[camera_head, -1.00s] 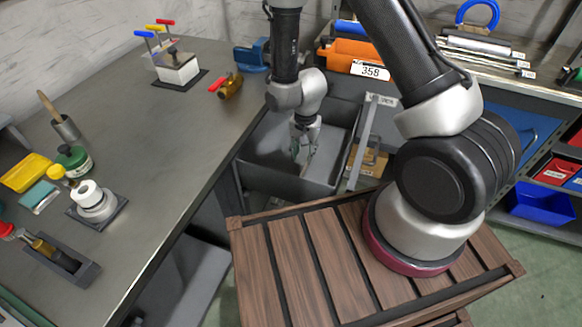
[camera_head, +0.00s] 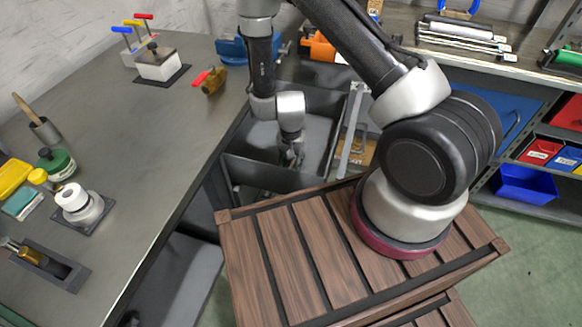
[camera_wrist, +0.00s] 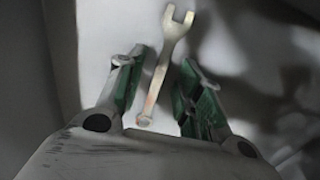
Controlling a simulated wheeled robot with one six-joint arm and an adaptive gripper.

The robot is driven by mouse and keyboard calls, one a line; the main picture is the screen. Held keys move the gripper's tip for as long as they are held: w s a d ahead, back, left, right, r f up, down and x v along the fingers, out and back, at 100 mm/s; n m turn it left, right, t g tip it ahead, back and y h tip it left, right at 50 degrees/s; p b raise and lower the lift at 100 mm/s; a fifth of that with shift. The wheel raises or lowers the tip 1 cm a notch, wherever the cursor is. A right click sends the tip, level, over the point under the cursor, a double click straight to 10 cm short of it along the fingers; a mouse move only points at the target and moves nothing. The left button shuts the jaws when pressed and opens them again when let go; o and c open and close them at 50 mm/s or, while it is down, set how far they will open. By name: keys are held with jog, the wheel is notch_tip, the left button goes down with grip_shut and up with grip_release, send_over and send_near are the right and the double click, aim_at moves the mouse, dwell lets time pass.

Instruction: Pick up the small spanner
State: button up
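The small spanner (camera_wrist: 163,72) shows in the wrist view, a pale metal spanner with an open jaw at the top and a small round end at the bottom. It lies on a light grey surface, and its lower part is between my gripper's green-padded fingers. My gripper (camera_wrist: 158,88) is open, with a gap on both sides of the spanner. In the head view my gripper (camera_head: 292,160) points down inside the grey bin (camera_head: 262,172). The spanner cannot be made out in the head view.
The bin's walls stand close around my gripper. The grey bench (camera_head: 150,150) is to the left, with a white pot (camera_head: 158,64), a brown valve (camera_head: 214,80) and a white roll (camera_head: 72,197). A grey upright bar (camera_head: 350,130) stands right of the bin.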

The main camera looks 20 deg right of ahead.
jog(key=shift+f, duration=0.1)
jog(key=shift+c, duration=0.2)
grip_shut()
